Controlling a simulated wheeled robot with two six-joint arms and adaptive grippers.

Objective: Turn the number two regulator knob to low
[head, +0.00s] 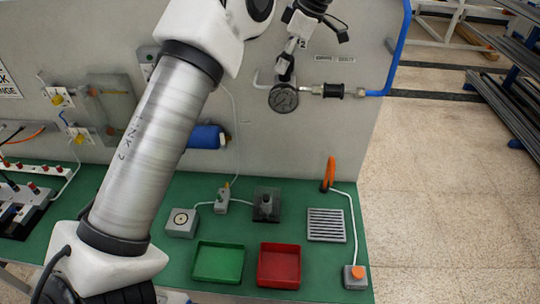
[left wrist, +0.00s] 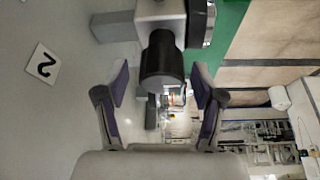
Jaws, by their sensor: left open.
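The number two regulator knob (head: 285,67) is a small black cylinder on the back panel, just above a round pressure gauge (head: 284,98). A "2" label (head: 303,43) is beside it. My left gripper (head: 289,54) comes down to the knob from above. In the left wrist view, the fingers (left wrist: 160,68) are open on both sides of the black knob (left wrist: 163,65), with a gap on each side. The "2" label (left wrist: 42,64) also shows there. I cannot see any setting mark on the knob. My right gripper is out of view.
A black fitting (head: 333,90) and blue pipe (head: 395,50) run right from the regulator. Below, the green bench (head: 335,270) holds a green tray (head: 218,280), a red tray (head: 279,283) and a grey grate (head: 326,225). A blue cylinder (head: 207,137) is on the panel.

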